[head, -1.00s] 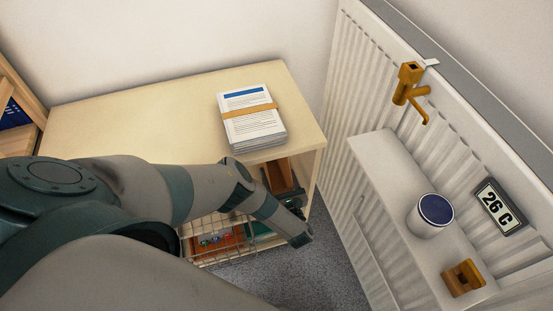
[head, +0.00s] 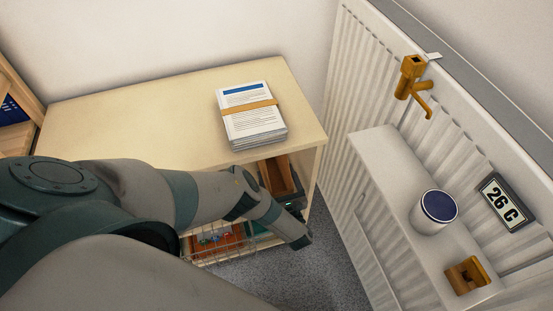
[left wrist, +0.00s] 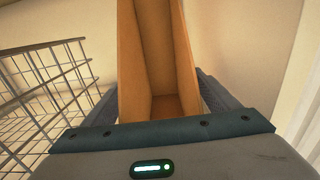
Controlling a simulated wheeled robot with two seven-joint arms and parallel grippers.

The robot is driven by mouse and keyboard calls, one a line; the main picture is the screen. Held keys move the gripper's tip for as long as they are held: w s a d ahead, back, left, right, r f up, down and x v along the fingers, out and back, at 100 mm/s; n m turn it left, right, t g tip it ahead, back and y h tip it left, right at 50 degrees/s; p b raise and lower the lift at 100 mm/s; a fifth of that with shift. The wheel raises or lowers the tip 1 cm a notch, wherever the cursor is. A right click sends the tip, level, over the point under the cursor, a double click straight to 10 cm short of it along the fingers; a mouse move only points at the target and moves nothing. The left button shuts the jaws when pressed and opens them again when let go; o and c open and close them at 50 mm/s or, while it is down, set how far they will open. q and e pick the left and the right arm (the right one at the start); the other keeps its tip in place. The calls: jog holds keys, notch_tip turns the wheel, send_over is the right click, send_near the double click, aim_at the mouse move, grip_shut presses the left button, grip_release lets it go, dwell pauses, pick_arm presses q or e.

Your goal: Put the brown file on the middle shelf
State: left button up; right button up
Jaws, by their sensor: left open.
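The brown file (head: 280,176) is an open-topped upright holder inside the shelf unit (head: 150,110), below its top board at the right end. The left wrist view shows the file (left wrist: 158,50) straight ahead, between my two grey fingers. My left gripper (left wrist: 158,88) is open, with one finger on each side of the file's near end. I cannot tell whether they touch it. In the head view my left gripper (head: 291,209) is mostly hidden by its own wrist. My arm hides much of the unit's front and its shelves. My right gripper is not in view.
A banded paper stack (head: 250,115) lies on the unit's top. A wire basket (head: 218,246) with colourful contents is low at the front; its mesh (left wrist: 45,90) is left of my fingers. A radiator (head: 350,120) with a ledge and cup (head: 434,212) stands at right.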

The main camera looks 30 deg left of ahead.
pick_arm(q)
jog(key=v, duration=1.2)
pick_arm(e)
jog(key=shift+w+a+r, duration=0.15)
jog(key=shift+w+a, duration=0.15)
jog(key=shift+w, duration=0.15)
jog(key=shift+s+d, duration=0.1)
